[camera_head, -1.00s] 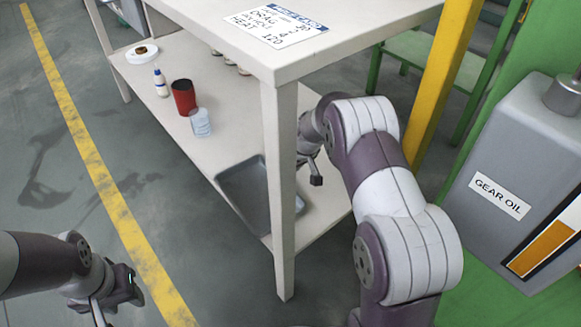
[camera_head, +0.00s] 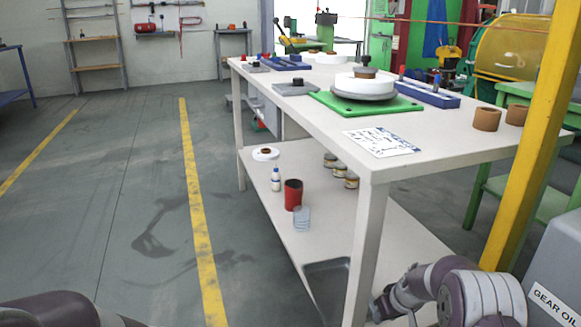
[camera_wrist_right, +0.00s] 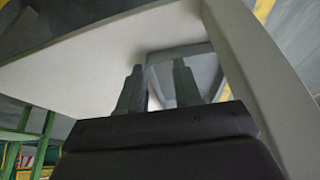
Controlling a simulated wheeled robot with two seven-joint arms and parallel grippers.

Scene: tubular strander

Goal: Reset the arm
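My right arm shows at the bottom right of the head view, and its gripper (camera_head: 384,308) is beside the workbench's front leg, low near the lower shelf. In the right wrist view my right gripper (camera_wrist_right: 158,78) has its two fingers apart with nothing between them. The grey tray (camera_head: 328,283) lies on the near end of the lower shelf; it also shows beyond the fingers in the wrist view (camera_wrist_right: 190,62). Part of my left arm shows at the bottom left of the head view; its gripper is out of view.
The white workbench (camera_head: 440,143) carries a green plate (camera_head: 400,106) and blue holders. Its lower shelf (camera_head: 262,190) holds a red cup (camera_head: 293,194), a clear cup (camera_head: 302,219), a bottle (camera_head: 276,180) and jars. A yellow post (camera_head: 525,150) and gear oil box (camera_head: 553,285) stand right. Floor left is clear.

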